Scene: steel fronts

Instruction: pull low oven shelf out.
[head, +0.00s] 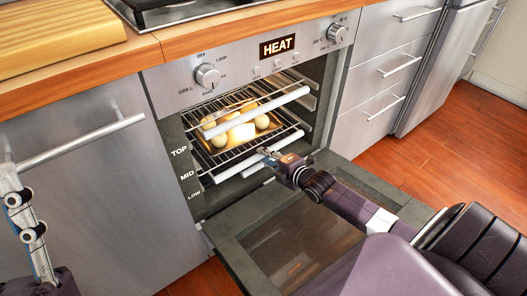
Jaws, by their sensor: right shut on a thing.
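The oven's drop-down door (290,235) is open and hangs out flat. Inside are wire shelves with pale front bars. The upper shelf (262,113) sits by the TOP label. The lower visible shelf, the low oven shelf (235,166), has its front bar near the MID and LOW labels; its exact level is hard to tell. My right gripper (266,153) is shut on the front of this shelf, and its fingers hide part of the bar. My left gripper (9,168) is partly in view at the left edge, apart from the oven; its opening is not clear.
Pale round food and a light block (241,132) lie inside, seen below the upper bar. A cabinet handle (80,138) is near my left gripper. Drawers (385,75) stand to the right. Wooden floor (460,140) is clear at the right.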

